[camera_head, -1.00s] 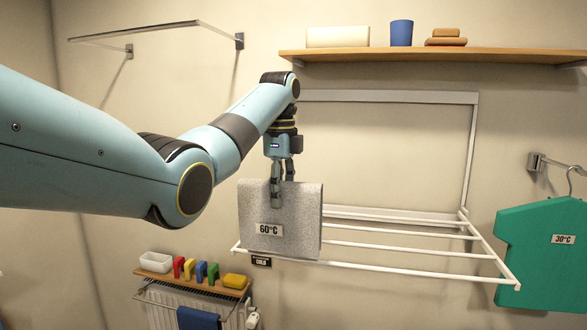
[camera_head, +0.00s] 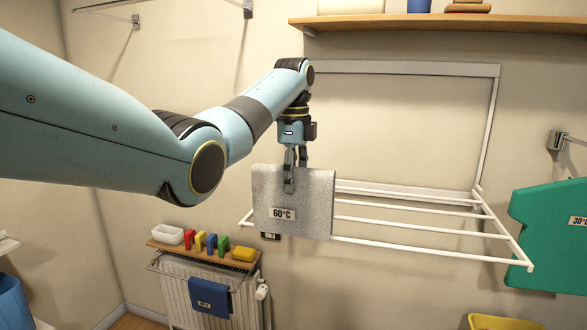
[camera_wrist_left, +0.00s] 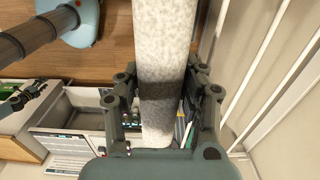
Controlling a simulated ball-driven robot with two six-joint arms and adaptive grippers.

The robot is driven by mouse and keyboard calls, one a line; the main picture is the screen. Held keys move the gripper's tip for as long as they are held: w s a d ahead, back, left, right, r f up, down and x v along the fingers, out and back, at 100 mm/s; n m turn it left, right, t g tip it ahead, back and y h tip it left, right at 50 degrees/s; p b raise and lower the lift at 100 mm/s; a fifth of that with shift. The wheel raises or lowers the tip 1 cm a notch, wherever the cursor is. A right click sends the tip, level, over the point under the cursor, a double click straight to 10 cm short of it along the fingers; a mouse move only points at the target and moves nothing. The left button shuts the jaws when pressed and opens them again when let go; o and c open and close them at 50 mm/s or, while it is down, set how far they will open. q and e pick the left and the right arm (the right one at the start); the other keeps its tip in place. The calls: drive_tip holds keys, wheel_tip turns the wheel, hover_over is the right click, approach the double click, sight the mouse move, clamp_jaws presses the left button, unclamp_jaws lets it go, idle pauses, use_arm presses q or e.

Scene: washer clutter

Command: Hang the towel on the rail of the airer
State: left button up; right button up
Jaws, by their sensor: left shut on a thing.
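The grey towel (camera_head: 313,205) has a 60°C tag and is folded over, its panel hanging down. My left gripper (camera_head: 290,185) points down and is shut on the towel near its top edge. In the left wrist view the towel (camera_wrist_left: 164,45) runs as a pale band between the two fingers. The white airer (camera_head: 430,233) is fixed to the wall, its rails reaching out to the right of the towel. The towel hides part of the airer's left end. I cannot tell whether it touches a rail. My right gripper is not in view.
A wooden shelf (camera_head: 360,22) runs above the airer. A green garment (camera_head: 550,232) hangs at the right. Below left is a radiator (camera_head: 180,295) with a blue cloth (camera_head: 209,296) and a small shelf of coloured items. A yellow container (camera_head: 497,322) is at the bottom right.

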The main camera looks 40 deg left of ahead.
sight(294, 234)
use_arm(q)
drive_tip(key=shift+f+b, duration=0.55)
drive_tip(key=shift+f, duration=2.55)
drive_tip(key=shift+f+b, duration=0.5)
drive_tip(key=shift+f, duration=1)
drive_tip(key=shift+f+b, duration=1.1)
drive_tip(key=shift+f, duration=1.4)
drive_tip(key=o, duration=1.2)
drive_tip(key=shift+o, duration=0.2)
wheel_tip(294, 234, up, 12)
